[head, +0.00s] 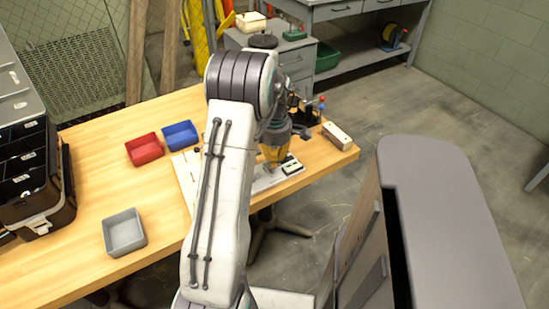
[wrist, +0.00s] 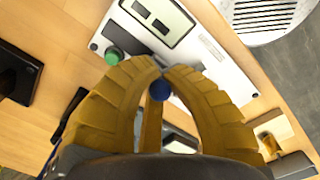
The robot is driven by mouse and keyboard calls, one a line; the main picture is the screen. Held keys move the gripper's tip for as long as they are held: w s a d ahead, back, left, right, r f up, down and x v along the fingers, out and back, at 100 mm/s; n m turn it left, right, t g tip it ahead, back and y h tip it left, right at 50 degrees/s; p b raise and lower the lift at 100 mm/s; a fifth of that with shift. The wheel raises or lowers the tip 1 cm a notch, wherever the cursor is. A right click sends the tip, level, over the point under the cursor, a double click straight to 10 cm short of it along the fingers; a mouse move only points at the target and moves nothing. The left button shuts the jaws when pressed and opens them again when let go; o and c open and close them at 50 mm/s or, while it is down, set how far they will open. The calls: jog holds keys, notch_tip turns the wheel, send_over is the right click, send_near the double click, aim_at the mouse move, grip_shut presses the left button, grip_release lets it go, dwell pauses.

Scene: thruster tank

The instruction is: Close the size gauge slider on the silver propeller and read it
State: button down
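My gripper (head: 273,160) points down over the pale gauge board at the right end of the wooden table. In the wrist view its two yellow fingers (wrist: 156,67) curve inward, with tips nearly together. I see no object clearly held between the tips. A dark blue round knob (wrist: 160,90) lies between the fingers; contact with them is unclear. The gauge board (wrist: 207,48) carries a dark-framed readout panel (wrist: 153,20), whose figures I cannot read, and a green knob (wrist: 114,56). Grey metal shows just beyond the fingertips. The silver propeller and the slider's position cannot be made out.
Red (head: 144,149) and blue (head: 180,136) bins and a grey bin (head: 124,232) stand on the table left of my arm. A black toolbox (head: 35,170) is at the far left. A pale block (head: 337,136) sits near the table's right edge.

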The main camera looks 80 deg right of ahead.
aim_at(269, 165)
jog(key=shift+w, duration=0.1)
jog(key=shift+w+a+r+b, duration=0.1)
jog(key=shift+w+a+b, duration=0.2)
jog(key=shift+w+a, duration=0.4)
jog(key=c, duration=1.4)
grip_release()
jog(key=shift+d, duration=0.1)
jog(key=shift+c, duration=0.2)
notch_tip(269, 165, up, 12)
